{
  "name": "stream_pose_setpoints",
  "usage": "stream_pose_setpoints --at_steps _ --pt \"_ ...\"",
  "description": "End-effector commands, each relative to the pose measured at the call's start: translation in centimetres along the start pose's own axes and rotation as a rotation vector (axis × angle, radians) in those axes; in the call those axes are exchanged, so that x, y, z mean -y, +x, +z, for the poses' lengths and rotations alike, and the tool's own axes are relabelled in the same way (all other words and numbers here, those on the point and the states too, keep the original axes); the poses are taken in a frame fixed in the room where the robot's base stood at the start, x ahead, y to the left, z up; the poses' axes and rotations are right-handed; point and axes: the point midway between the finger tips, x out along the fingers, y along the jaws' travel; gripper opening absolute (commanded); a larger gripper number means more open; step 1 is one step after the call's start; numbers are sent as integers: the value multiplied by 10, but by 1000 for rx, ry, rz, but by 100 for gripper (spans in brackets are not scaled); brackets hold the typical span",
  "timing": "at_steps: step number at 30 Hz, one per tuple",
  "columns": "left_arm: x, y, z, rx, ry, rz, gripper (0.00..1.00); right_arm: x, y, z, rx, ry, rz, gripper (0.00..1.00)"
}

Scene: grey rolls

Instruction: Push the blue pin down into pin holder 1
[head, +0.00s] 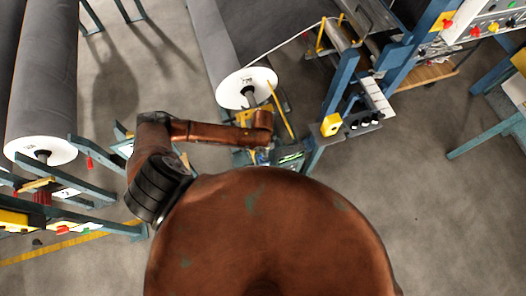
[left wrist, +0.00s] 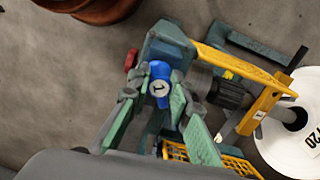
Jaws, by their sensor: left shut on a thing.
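The blue pin (left wrist: 160,71) shows in the left wrist view, with a white face marked "1" at its near end. It is between the two teal fingers of my left gripper (left wrist: 158,88), which is shut on it. A teal block (left wrist: 166,42) of the stand is right behind the pin; I take it for pin holder 1. How deep the pin sits in it cannot be told. In the head view my left arm reaches right to the stand below the middle grey roll, and its gripper and the pin are hidden there. My right gripper is not in view.
A yellow bar (left wrist: 238,62) and a white roll end (left wrist: 290,145) are right of the pin. A red knob (left wrist: 131,60) is left of it. The middle grey roll (head: 207,40) and a blue frame (head: 335,95) stand near my arm.

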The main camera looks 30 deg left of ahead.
Motion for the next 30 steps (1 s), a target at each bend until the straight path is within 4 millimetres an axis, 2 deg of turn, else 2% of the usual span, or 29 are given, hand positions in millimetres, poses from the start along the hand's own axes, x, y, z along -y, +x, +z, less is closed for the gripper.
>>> stream_pose_setpoints --at_steps 14,15,23,30 --pt "0 5 0 0 1 0 0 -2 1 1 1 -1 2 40" --pt "0 5 0 0 1 0 20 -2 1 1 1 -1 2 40" --pt "0 5 0 0 1 0 38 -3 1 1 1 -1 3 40" --pt "0 5 0 1 1 -1 39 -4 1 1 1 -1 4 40"
